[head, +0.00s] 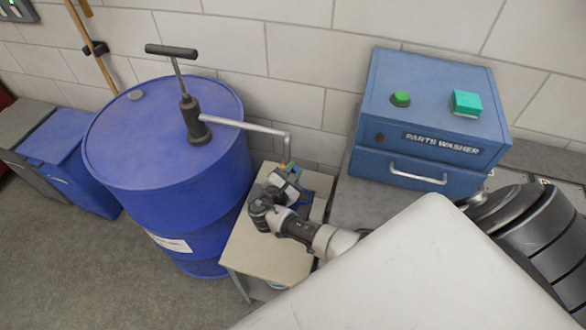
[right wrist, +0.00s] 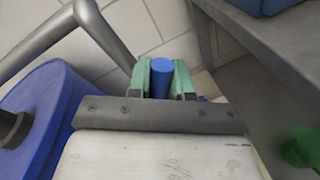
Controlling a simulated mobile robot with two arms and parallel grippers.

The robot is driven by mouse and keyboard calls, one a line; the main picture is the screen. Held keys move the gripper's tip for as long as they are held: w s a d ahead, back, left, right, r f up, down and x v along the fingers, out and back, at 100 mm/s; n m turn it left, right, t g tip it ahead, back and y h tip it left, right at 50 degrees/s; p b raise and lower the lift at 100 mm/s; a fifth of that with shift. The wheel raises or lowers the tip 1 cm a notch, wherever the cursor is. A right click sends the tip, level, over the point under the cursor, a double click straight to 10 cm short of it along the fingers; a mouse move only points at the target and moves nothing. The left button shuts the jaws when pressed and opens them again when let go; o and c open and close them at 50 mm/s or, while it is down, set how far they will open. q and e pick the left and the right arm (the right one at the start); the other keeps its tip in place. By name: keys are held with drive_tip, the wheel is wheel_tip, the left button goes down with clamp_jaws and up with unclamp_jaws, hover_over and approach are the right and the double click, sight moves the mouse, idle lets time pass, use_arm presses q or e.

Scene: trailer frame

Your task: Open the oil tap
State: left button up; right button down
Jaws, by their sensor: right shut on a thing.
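A blue drum (head: 150,150) carries a dark hand pump (head: 194,118) with a T-handle. A grey spout pipe (head: 245,126) runs right from the pump and bends down over a small table. My right gripper (head: 287,169) is just below the pipe's end. In the right wrist view its green fingers (right wrist: 161,80) are shut on a small blue cylindrical piece (right wrist: 160,83), which I take for the oil tap's handle. The pipe (right wrist: 105,30) passes at the upper left there. The tap's body is mostly hidden by the gripper. My left gripper is not in view.
The small beige table (head: 248,252) stands beside the drum, under my right arm. A blue parts washer (head: 428,110) sits on a grey bench at the right. A block wall closes the back. Floor at the lower left is clear.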

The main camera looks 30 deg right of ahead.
drive_tip(key=c, duration=1)
unclamp_jaws()
drive_tip(key=shift+s+a, duration=0.1)
drive_tip(key=shift+a, duration=0.05)
drive_tip(key=b+v, duration=0.2)
drive_tip(key=v, duration=0.8)
drive_tip(key=shift+s+a, duration=0.15)
drive_tip(key=shift+a, duration=0.15)
